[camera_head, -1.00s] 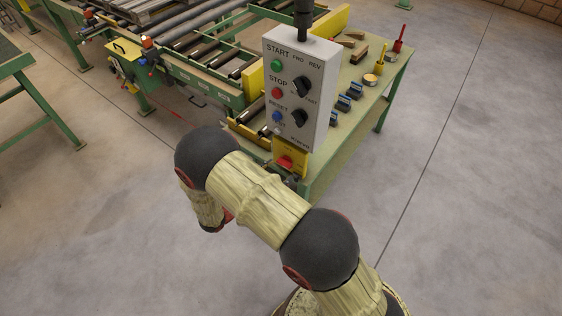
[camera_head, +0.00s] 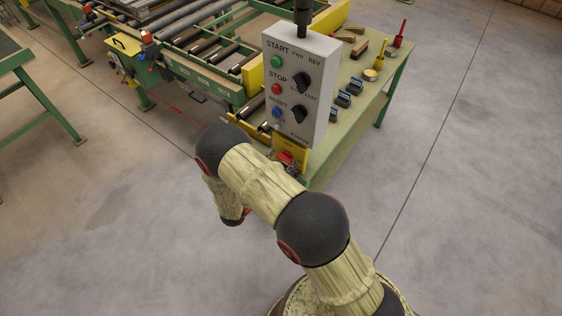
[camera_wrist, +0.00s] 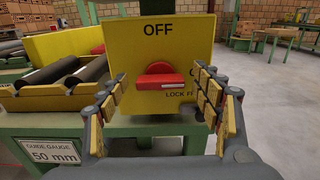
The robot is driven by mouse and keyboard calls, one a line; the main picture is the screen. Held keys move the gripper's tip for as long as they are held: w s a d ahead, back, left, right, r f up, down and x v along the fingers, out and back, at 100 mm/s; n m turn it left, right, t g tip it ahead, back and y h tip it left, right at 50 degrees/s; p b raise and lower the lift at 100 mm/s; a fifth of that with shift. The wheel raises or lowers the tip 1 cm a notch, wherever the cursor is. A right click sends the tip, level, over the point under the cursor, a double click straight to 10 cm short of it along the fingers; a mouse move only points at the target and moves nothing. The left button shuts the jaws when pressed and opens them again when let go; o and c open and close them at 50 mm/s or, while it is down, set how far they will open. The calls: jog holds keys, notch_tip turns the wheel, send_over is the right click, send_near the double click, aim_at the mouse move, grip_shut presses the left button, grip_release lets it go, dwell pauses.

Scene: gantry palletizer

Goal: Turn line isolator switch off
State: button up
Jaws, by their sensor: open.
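The line isolator switch is a yellow box (camera_wrist: 190,45) marked OFF at the top, with a red handle (camera_wrist: 160,82) on its front. In the wrist view the handle lies roughly level. Part of the lettering at lower right is hidden by a finger. My gripper (camera_wrist: 163,105) is open, with one finger on each side of the handle and apart from it in the picture. I cannot tell the exact gap in depth. In the head view the yellow box (camera_head: 291,147) and red handle (camera_head: 286,157) sit below the grey control box, while my gripper is hidden behind my arm.
A grey control box (camera_head: 318,75) with buttons and black knobs hangs above the isolator. A green table (camera_head: 335,145) with blocks and small tools stands behind it. Roller conveyors (camera_wrist: 70,80) are at the left. Open floor (camera_head: 470,190) lies to the right.

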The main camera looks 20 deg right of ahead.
jog(key=shift+c, duration=1.3)
jog(key=c, duration=0.9)
